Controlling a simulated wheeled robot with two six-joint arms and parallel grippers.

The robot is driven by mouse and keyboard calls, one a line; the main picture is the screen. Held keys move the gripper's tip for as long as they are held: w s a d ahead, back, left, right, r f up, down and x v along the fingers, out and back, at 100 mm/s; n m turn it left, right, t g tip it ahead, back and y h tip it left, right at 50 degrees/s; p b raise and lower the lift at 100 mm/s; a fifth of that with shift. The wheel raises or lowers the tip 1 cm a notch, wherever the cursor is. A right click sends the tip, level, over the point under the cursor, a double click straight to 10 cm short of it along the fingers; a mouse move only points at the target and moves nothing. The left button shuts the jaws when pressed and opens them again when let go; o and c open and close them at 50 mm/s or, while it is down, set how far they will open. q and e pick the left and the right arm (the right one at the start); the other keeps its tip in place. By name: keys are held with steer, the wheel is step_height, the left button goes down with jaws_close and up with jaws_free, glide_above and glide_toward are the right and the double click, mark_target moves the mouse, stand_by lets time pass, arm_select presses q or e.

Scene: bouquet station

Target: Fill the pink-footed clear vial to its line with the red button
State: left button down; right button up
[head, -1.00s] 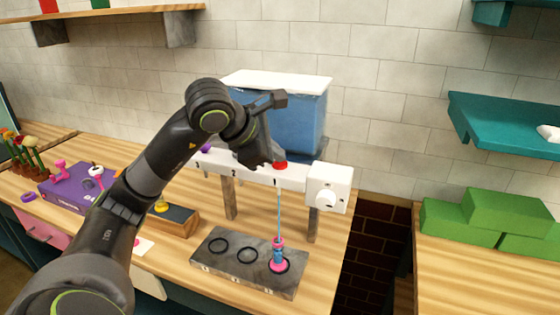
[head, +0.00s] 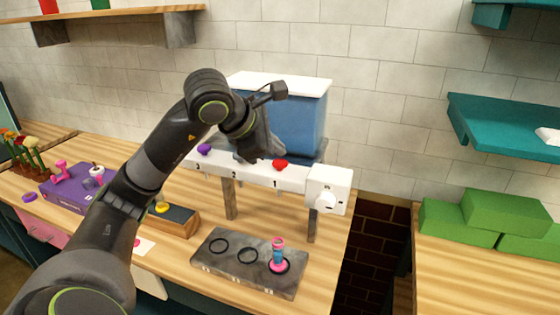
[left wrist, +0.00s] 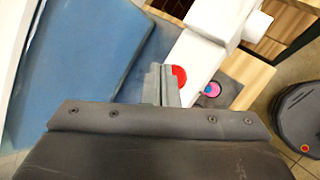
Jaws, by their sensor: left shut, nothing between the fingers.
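The clear vial (head: 278,256) stands upright on the right-hand ring of the grey slab, under the dispenser bar. It has a pink foot, a pink top and blue between them; its fill line is too small to make out. In the left wrist view the vial (left wrist: 211,89) shows from above. The red button (head: 281,165) is on the white bar and also shows in the left wrist view (left wrist: 180,76), partly behind my fingers. My right gripper is out of view.
The white dispenser bar (head: 256,174) has a purple button (head: 204,149) and a white knob box (head: 329,190). A blue tank (head: 300,115) stands behind. The grey slab (head: 225,268) has two empty rings. Green blocks (head: 458,223) lie right, beyond a gap.

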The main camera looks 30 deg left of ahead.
mark_target(276, 163)
arm_select(q)
steer(key=shift+r+p, duration=1.55)
steer(key=shift+r, duration=1.05)
steer(key=shift+f, duration=0.1)
stand_by(0.5)
stand_by(0.7)
steer(key=n, duration=0.2)
steer(key=n+h, duration=0.1)
steer(key=n, duration=0.1)
steer(key=shift+w+r+g+b, duration=0.1)
steer(key=shift+r+g+b, duration=0.2)
steer(key=shift+r+b, duration=0.1)
step_height(276, 163, up, 3)
steer(key=n+h, duration=0.1)
steer(key=n, duration=0.3)
steer(key=n+h, duration=0.1)
steer(key=n, duration=0.4)
steer(key=shift+a+g+b, duration=0.15)
steer(key=shift+g+b, duration=0.2)
steer(key=shift+g, duration=0.05)
steer(key=shift+f, duration=0.1)
